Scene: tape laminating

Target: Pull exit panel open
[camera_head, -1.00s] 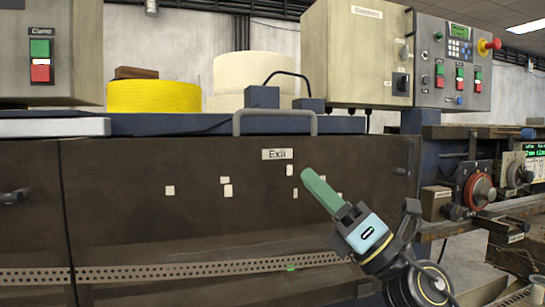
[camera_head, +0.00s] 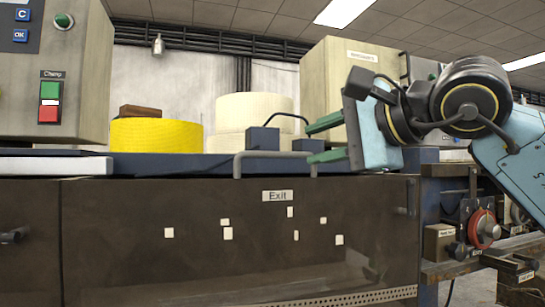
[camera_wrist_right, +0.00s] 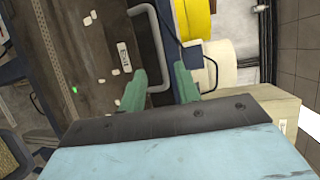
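The exit panel (camera_head: 130,255) is a dark brown front marked with a white "Exit" label (camera_head: 278,196). It hangs upright below a blue ledge. A grey bar handle (camera_head: 272,155) stands along its top edge; it also shows in the right wrist view (camera_wrist_right: 155,40). My right gripper (camera_head: 318,140) is open, with two green fingers spread one above the other, at the right end of the handle. In the right wrist view its fingers (camera_wrist_right: 160,85) lie to either side of the handle's line, with the near end of the handle between or close to them. My left gripper is not in view.
Yellow (camera_head: 155,135) and cream rolls (camera_head: 254,112) stand behind the ledge. A blue block (camera_head: 263,139) with a black cable sits close behind the handle. Control boxes (camera_head: 55,75) stand at left and right. Red-knobbed gear (camera_head: 485,229) lies at lower right.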

